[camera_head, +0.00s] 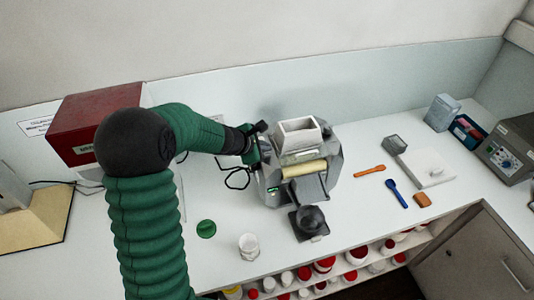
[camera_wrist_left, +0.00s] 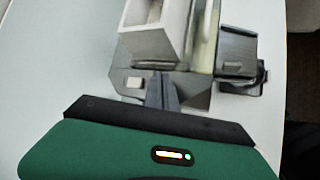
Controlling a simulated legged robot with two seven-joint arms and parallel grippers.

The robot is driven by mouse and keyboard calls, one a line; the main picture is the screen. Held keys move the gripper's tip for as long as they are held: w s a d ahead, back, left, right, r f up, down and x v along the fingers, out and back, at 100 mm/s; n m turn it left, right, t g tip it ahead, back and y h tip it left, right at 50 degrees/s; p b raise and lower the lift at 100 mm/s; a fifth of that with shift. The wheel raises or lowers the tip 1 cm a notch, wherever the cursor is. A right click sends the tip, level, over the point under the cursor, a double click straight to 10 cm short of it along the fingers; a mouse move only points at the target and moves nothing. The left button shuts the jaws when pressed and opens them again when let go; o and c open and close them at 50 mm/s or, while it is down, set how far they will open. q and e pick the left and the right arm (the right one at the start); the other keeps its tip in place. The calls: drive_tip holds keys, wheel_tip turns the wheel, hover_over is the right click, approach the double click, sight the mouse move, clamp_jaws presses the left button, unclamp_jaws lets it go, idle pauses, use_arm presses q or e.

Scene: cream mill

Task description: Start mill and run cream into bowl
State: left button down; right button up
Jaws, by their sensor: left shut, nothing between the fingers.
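The grey mill (camera_head: 328,150) stands on the white counter with a white open hopper (camera_head: 297,135) on top and a cream-coloured roller (camera_head: 304,169) in front. A small green spot shows low on its left side. My left gripper (camera_head: 256,148) is at the mill's left side. In the left wrist view its fingers (camera_wrist_left: 162,92) are shut and empty, close to the mill's side panel (camera_wrist_left: 195,92) and a small pale button (camera_wrist_left: 134,82); contact is unclear. A dark round thing (camera_head: 311,217), perhaps the bowl, sits on a black base before the mill. No cream is discernible.
A white cup (camera_head: 249,246) and a green disc (camera_head: 206,229) are at the front left. Orange (camera_head: 369,170) and blue (camera_head: 396,193) tools lie to the right, beside a white slab (camera_head: 424,170). A red box (camera_head: 90,115) is at the back left.

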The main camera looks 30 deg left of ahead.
sight(265, 155)
use_arm(q)
drive_tip(key=shift+f+b, duration=0.35)
drive_tip(key=shift+b, duration=0.15)
idle(0.4)
idle(0.3)
drive_tip(key=shift+r+p, duration=0.65)
drive_tip(key=shift+r, duration=0.15)
wheel_tip(265, 155, up, 5)
drive_tip(key=p, duration=0.4)
drive_tip(key=shift+r+p, duration=0.1)
drive_tip(key=shift+p, duration=0.2)
